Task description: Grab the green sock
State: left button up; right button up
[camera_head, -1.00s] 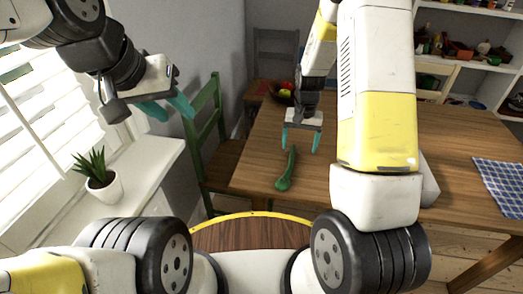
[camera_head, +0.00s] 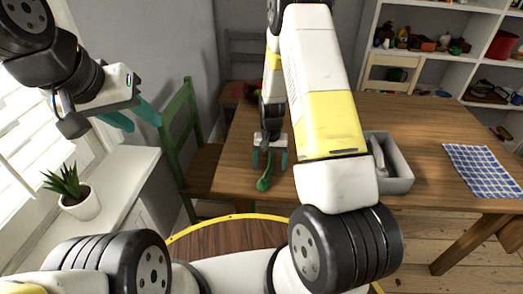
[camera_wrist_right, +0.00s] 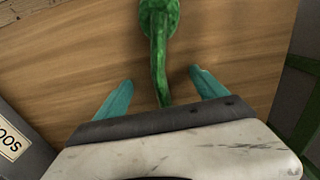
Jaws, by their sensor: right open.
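The green sock (camera_head: 264,184) lies on the wooden table (camera_head: 225,178). It looks long and narrow with a rounded end, and part of it is hidden behind my right gripper in the head view. My right gripper (camera_head: 270,164) is open above the sock. In the right wrist view the sock (camera_wrist_right: 160,50) runs between the two teal fingers of the right gripper (camera_wrist_right: 161,77), with a gap on each side. My left gripper (camera_head: 144,124) hangs at the left, away from the table, near the window, with its teal fingers apart and nothing between them.
A grey box (camera_head: 398,172) stands on the table right of my right arm. A blue checked cloth (camera_head: 480,170) lies at the table's right. A green chair (camera_head: 181,130) stands at the table's left. A potted plant (camera_head: 78,202) is on the white sill.

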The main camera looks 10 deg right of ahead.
jog(key=c, duration=1.4)
jog(key=shift+r, duration=0.15)
